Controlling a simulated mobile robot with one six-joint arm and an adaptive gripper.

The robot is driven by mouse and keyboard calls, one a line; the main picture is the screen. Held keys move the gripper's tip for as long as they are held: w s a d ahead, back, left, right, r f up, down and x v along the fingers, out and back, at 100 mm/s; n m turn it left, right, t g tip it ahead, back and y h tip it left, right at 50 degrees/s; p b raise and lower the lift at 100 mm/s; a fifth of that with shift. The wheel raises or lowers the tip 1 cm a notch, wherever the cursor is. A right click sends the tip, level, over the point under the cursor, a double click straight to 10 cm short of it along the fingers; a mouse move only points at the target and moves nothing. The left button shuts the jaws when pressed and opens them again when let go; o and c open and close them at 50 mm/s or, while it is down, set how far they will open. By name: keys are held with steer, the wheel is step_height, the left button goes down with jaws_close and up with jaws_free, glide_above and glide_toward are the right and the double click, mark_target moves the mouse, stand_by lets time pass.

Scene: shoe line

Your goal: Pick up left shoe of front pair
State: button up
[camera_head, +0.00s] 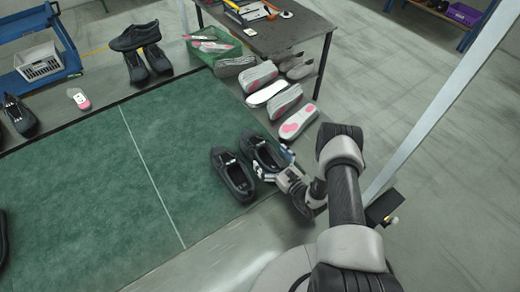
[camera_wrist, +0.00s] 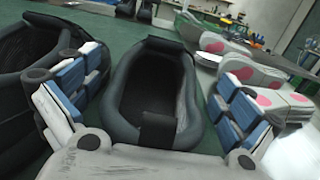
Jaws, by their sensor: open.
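A pair of dark shoes stands on the green mat (camera_head: 110,150) near its right edge. The left-hand shoe (camera_head: 233,174) of the pair is clear of my gripper in the head view. My gripper (camera_head: 268,172) is open at the near end of the right-hand shoe (camera_head: 262,152). In the wrist view this right-hand shoe (camera_wrist: 150,75) lies between the two blue-and-white fingers of my gripper (camera_wrist: 158,100), its opening facing up. The left finger sits between the two shoes and hides part of the left-hand shoe (camera_wrist: 25,90). Contact cannot be told.
Several grey and pink soles (camera_head: 285,100) lie in a row just right of the pair. A green basket (camera_head: 212,47) and a dark table (camera_head: 285,38) with tools stand behind. More dark shoes (camera_head: 140,50) stand at the back left. The middle of the mat is clear.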

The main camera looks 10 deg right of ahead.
steer(key=shift+s, duration=0.15)
steer(key=shift+c, duration=0.5)
steer(key=c, duration=1.7)
steer(key=shift+r, duration=0.1)
steer(key=shift+c, duration=0.6)
